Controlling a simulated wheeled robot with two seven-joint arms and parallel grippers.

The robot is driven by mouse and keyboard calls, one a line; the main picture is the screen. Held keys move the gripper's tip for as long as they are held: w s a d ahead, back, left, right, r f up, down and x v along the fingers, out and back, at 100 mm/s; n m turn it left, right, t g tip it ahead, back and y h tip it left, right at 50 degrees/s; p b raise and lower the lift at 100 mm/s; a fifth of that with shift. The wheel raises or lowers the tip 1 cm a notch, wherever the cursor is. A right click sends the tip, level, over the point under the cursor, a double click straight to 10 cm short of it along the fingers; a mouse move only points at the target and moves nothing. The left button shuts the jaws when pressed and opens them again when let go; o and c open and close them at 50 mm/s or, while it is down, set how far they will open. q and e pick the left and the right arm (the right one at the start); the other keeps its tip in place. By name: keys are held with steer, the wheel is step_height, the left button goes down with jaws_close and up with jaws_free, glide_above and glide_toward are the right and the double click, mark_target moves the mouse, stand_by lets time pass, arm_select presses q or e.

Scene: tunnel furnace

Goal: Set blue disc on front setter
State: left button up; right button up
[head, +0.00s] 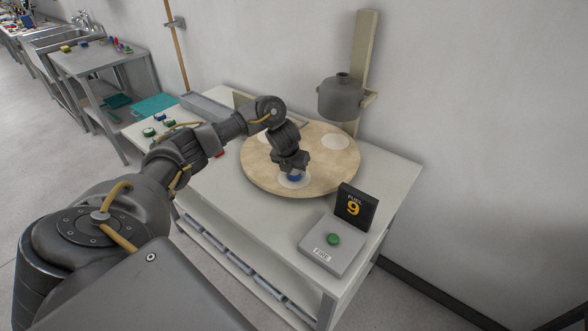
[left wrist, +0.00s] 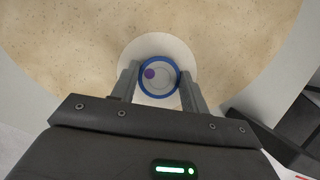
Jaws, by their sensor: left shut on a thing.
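My left gripper (head: 291,170) points down over the near edge of the round tan board (head: 333,174) and is shut on the blue disc (head: 294,178). In the left wrist view the disc (left wrist: 158,92) shows a blue rim, a pale inside and a purple spot, between the two fingers. The front setter (head: 284,184), a white round plate, lies under the disc; it also shows around the disc in the left wrist view (left wrist: 151,48). I cannot tell whether the disc touches the setter. My right gripper is not in view.
Another white setter (head: 335,141) lies at the board's back right. A grey pot (head: 341,98) hangs on a post behind the board. A black sign (head: 356,205) marked FUEL 9 and a FIRE box (head: 318,252) with a green button stand at the front right. Green discs (head: 149,132) lie left.

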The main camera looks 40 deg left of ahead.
arm_select(q)
steer(key=shift+f, duration=0.2)
steer(key=o, duration=1.1)
steer(key=p+v, duration=0.4)
steer(key=v, duration=0.7)
steer(key=shift+p, duration=0.3)
steer(key=shift+s+f, duration=0.1)
steer(key=shift+f, duration=0.05)
